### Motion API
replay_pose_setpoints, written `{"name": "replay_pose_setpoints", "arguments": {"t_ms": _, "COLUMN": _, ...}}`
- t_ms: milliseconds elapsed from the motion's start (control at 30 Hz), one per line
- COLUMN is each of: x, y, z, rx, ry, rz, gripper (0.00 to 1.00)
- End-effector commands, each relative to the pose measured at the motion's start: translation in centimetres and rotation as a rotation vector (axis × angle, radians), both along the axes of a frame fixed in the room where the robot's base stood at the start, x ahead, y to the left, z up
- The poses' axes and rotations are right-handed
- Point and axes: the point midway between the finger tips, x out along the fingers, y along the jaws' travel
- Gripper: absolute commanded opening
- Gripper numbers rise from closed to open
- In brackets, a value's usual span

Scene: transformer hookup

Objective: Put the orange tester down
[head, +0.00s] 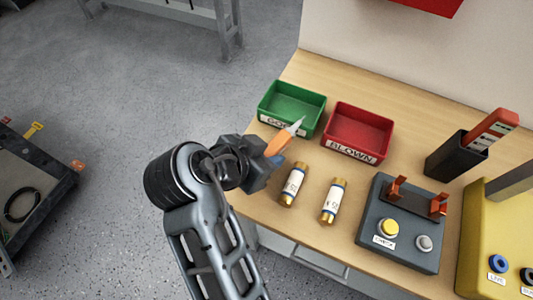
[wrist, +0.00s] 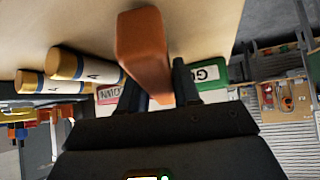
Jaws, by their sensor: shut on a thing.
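The orange tester (head: 283,141), with a pale pointed tip, is in my gripper (head: 272,157) in the head view. Its tip points up and right, in front of the green and red bins. In the wrist view the orange tester (wrist: 143,50) sits between the fingers of my gripper (wrist: 160,88), which is shut on it. The fingers hide part of its body. Whether the tester touches the wooden bench (head: 312,240) cannot be told.
A green bin (head: 265,112) and a red bin (head: 337,142) stand behind. Farther right are a grey test box (head: 377,255), a black holder (head: 447,160) with a red striped piece, and a yellow box (head: 474,240).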

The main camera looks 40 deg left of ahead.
Motion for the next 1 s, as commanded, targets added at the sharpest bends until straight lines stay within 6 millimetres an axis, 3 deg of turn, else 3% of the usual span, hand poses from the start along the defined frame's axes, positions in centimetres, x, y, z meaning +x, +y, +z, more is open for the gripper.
{"name": "replay_pose_setpoints", "arguments": {"t_ms": 267, "x": 0.1, "y": 0.1, "z": 3.7, "rx": 0.008, "ry": -0.004, "rz": -0.002, "gripper": 0.00}}
{"name": "replay_pose_setpoints", "arguments": {"t_ms": 700, "x": -5.3, "y": -7.4, "z": 9.1, "rx": 0.003, "ry": -0.001, "rz": -0.001, "gripper": 0.00}}
{"name": "replay_pose_setpoints", "arguments": {"t_ms": 1000, "x": -6.8, "y": -9.3, "z": 10.6, "rx": 0.000, "ry": 0.000, "rz": 0.000, "gripper": 0.00}}
